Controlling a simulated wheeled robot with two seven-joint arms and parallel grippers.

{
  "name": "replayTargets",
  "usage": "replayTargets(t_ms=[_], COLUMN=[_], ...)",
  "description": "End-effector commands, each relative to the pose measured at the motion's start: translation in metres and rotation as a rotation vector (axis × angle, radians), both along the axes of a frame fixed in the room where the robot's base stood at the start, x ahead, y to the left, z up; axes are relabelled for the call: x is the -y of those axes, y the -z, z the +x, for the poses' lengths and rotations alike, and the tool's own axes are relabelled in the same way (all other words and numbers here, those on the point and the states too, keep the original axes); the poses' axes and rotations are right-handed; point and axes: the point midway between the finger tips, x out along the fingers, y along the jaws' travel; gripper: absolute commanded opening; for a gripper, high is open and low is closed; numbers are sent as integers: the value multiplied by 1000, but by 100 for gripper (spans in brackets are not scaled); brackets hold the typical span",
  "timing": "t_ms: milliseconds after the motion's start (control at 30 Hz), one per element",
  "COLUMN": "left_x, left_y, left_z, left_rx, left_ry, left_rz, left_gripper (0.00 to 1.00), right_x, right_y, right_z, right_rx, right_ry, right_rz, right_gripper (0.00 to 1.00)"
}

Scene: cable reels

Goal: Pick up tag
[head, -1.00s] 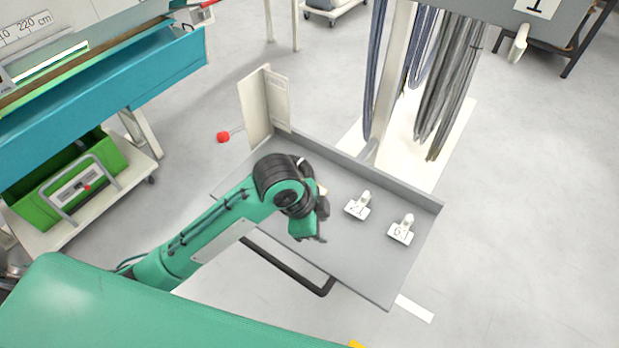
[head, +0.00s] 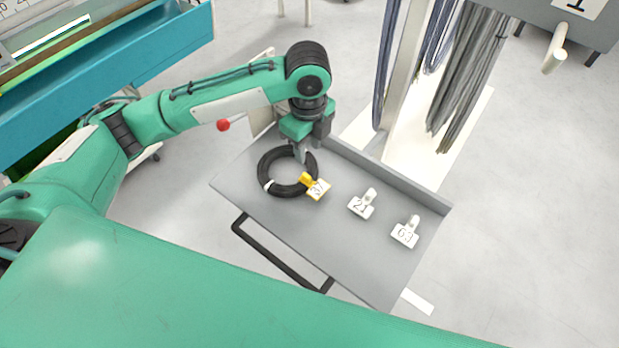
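Three clip tags lie on the grey tray. A yellow-clipped tag (head: 317,189) with a white number plate sits at the edge of a black cable coil (head: 264,172). Two white tags lie to its right, one reading 21 (head: 362,205) and one that seems to read 63 (head: 406,233). My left gripper (head: 300,155) points down at the far edge of the coil, up and left of the yellow tag and apart from all three tags. Its fingers are small and partly overlap the coil, so their opening is unclear. My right gripper is out of view.
The grey tray (head: 345,250) has a raised back edge and free room at its front. Cable hanks (head: 470,80) hang from a rack behind. A blue bench (head: 110,80) stands at left.

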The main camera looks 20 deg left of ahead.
Motion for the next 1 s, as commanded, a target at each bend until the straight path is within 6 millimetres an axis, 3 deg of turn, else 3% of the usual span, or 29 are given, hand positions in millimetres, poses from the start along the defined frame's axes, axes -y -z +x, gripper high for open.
replayTargets(t_ms=[233, 467, 800, 1000], left_x=[0, 0, 0, 0], left_y=[48, 64, 109, 113], left_z=[-1, 0, 3, 3], left_rx=[-4, 0, 0, 2], left_ry=[-2, -2, -2, 0], left_rz=[-1, -1, 0, -1], left_gripper=[36, 36, 36, 36], right_x=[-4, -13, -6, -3], right_y=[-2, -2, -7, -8], right_z=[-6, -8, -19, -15], right_rx=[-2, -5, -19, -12], right_ry=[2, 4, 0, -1], right_rz=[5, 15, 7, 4], right_gripper=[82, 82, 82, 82])
